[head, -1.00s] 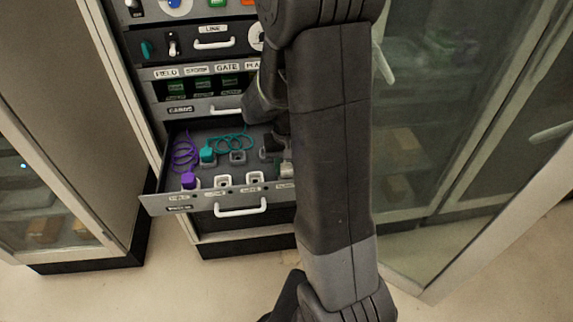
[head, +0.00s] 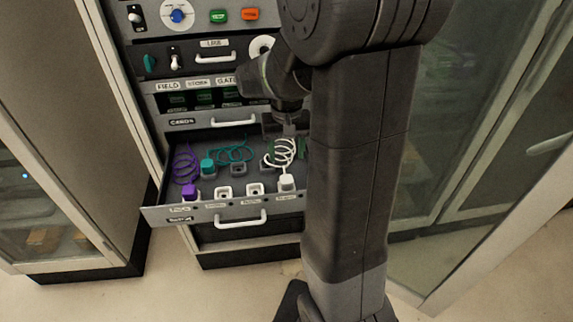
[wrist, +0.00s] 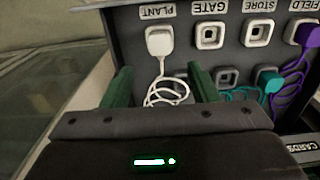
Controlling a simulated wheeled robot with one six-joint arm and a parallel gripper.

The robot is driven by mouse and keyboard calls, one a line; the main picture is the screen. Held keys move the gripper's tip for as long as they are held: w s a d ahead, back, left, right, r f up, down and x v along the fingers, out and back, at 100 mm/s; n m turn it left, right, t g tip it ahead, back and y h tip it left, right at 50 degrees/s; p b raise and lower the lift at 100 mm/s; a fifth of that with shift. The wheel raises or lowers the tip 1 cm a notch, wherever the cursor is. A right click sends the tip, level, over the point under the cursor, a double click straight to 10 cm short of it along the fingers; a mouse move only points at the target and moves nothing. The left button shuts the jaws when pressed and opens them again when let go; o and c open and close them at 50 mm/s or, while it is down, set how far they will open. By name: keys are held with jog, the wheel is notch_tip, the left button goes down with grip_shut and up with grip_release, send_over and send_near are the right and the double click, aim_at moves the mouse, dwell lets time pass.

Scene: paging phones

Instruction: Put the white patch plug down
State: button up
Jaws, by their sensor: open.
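The white patch plug (head: 286,183) sits at the right end of the front row in the open drawer (head: 160,214), its coiled white cord behind it. In the wrist view the white plug (wrist: 160,41) sits at the place labelled PLANT, and its cord (wrist: 165,92) runs down between my fingers. My gripper (wrist: 161,86) is open, a green finger on each side of the cord, with the plug beyond the fingertips and apart from them. In the head view my arm partly hides my gripper.
A purple plug (head: 190,191) and a teal plug (head: 207,166) with coiled cords sit in the drawer's left part. Empty white sockets (head: 224,192) lie between the purple and white plugs. Rack panels stand above, a glass cabinet (head: 480,130) to the right.

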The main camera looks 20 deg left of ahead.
notch_tip(320, 180, up, 3)
jog(key=shift+f, duration=0.15)
jog(key=shift+c, duration=0.4)
dwell(0.4)
